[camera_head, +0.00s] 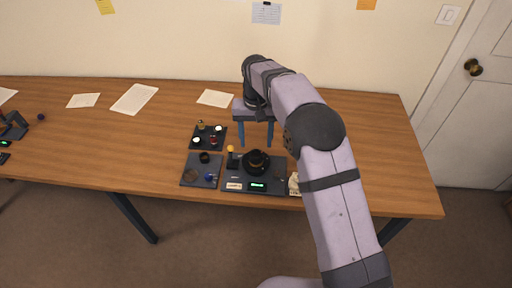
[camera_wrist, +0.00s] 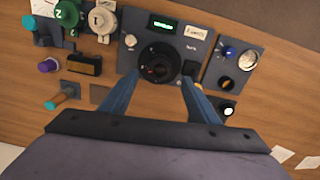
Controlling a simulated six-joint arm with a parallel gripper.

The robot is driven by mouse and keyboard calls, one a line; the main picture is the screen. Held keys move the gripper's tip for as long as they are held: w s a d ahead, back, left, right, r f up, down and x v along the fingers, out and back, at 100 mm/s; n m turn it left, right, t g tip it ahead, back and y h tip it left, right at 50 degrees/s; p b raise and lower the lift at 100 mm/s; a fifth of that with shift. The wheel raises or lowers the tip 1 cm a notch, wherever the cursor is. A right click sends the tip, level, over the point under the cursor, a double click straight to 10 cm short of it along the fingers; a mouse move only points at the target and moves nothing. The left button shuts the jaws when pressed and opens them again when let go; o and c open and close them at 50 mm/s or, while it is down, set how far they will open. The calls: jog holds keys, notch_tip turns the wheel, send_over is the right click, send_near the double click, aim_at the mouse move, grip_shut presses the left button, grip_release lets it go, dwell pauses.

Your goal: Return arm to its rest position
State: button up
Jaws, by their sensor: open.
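I cannot tell the exact height of the fingers above the table.
Papers (camera_head: 135,98) lie on the wooden table (camera_head: 90,140). The table's right end is mostly clear.

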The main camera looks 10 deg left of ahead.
jog(key=shift+r, duration=0.65)
jog(key=shift+d, duration=0.1)
jog(key=shift+s+d+r, duration=0.1)
jog(key=shift+s+d, duration=0.05)
jog(key=shift+d, duration=0.1)
jog(key=s+d+r, duration=0.2)
jog(key=s+d, duration=0.9)
jog(key=d, duration=0.2)
jog(key=s+d+f, duration=0.2)
jog(key=s+d, duration=0.1)
jog(key=s, duration=0.5)
jog(key=s+d+f+m, duration=0.1)
jog(key=s+d, duration=0.3)
jog(key=s, duration=0.5)
jog(key=shift+d+f, duration=0.2)
jog(key=shift+f, duration=0.2)
